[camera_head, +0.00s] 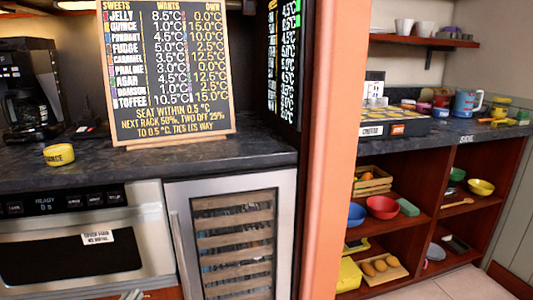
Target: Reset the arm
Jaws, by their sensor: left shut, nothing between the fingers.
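My left gripper (134,294) shows only as a small grey tip at the bottom edge, in front of the lower part of the microwave drawer (75,245). It looks shut and empty, and most of it and its arm are cut off by the frame. The drawer front appears closed, with a white label on it and a display reading READY. My right gripper is not in view.
A dark counter (220,150) carries a coffee maker (30,95), a yellow tin (59,154) and a chalkboard (166,70). A glass-door cooler (235,240) stands right of the drawer. An orange post (335,130) separates it from open shelves (425,225) with bowls.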

